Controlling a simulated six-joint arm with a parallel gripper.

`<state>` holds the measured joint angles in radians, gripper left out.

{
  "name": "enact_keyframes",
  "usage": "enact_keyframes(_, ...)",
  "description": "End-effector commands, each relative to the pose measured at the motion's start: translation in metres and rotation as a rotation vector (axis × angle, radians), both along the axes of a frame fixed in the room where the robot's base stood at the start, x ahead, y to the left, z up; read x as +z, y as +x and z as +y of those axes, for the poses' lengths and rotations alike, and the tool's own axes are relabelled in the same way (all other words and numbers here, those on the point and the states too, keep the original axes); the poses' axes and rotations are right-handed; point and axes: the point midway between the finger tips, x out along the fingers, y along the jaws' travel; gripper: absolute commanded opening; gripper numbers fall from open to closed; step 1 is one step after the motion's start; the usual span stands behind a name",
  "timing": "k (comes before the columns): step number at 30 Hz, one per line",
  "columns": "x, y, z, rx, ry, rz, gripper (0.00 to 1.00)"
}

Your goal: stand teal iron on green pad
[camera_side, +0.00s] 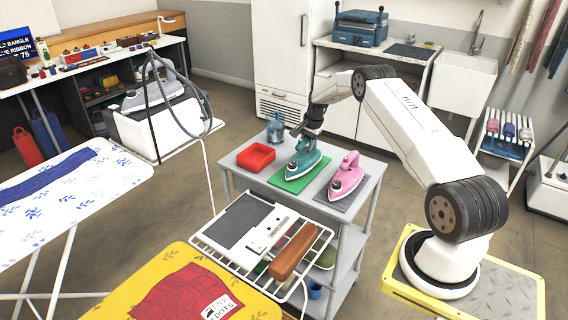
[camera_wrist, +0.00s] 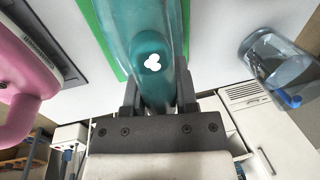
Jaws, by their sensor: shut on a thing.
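The teal iron (camera_side: 302,160) is at the green pad (camera_side: 290,182) on the grey cart top, its tip toward the front left. In the side view it sits over the pad; I cannot tell whether its sole touches. My gripper (camera_side: 305,133) is above the iron's rear end. In the wrist view my gripper (camera_wrist: 158,100) is shut on the teal iron (camera_wrist: 150,60), one finger on each side.
A pink iron (camera_side: 346,177) stands on a grey pad (camera_side: 336,200) close to the right. A red tray (camera_side: 256,157) is to the left, and a clear blue bottle (camera_side: 275,128) is behind it. A wire rack (camera_side: 213,249) with a wooden block (camera_side: 293,250) is in front.

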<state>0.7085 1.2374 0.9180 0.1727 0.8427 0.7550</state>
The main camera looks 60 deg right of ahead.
Motion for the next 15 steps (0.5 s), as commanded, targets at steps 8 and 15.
enact_keyframes(8,-0.0029,-0.0001,0.0001,0.000,0.000,0.001,0.72)
enact_keyframes(15,-0.0027,-0.0002,0.0001,0.000,0.000,0.001,0.72)
